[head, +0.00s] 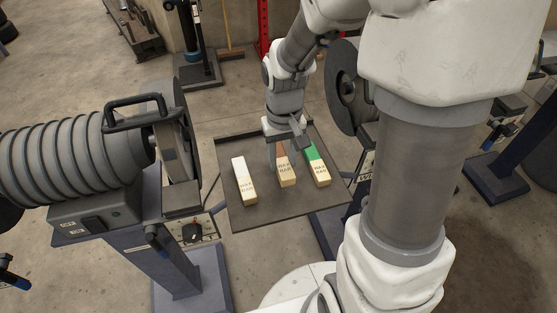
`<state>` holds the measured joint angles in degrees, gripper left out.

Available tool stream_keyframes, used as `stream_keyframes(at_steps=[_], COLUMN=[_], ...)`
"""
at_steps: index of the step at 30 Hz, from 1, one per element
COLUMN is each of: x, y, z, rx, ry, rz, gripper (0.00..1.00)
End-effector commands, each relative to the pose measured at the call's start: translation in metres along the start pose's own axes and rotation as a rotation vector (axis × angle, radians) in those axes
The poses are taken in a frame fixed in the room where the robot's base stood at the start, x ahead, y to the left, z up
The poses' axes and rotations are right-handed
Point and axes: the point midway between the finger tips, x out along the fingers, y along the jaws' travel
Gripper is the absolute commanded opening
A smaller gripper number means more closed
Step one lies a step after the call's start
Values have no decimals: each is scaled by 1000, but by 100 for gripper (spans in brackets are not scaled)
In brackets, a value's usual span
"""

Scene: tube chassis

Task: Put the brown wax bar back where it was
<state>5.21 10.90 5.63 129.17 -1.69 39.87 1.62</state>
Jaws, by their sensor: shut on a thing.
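The brown wax bar (286,173), with a tan labelled wrapper and a brown far end, is at the middle of a dark tray (240,217). My gripper (285,150) reaches down from behind and is shut on its brown end. I cannot tell whether the bar rests on the tray or hangs just above it. A white-ended wax bar (244,182) lies to its left with a gap. A green-ended wax bar (317,165) lies close on its right. The fingertips are partly hidden.
A grinding machine with a ribbed grey motor (70,160) and a wheel stands left of the tray. Another dark wheel (347,85) stands close to the tray's right, behind my arm. The front of the tray is bare.

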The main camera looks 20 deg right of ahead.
Motion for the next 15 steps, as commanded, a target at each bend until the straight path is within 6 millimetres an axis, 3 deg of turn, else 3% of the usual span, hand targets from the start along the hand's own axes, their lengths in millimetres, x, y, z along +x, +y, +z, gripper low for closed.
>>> stream_keyframes(at_steps=[9, 15], x=[38, 38], y=[0, 0], z=[0, 0], rx=[0, 0], ry=[-1, 2], rz=[-1, 0], gripper=[0, 0])
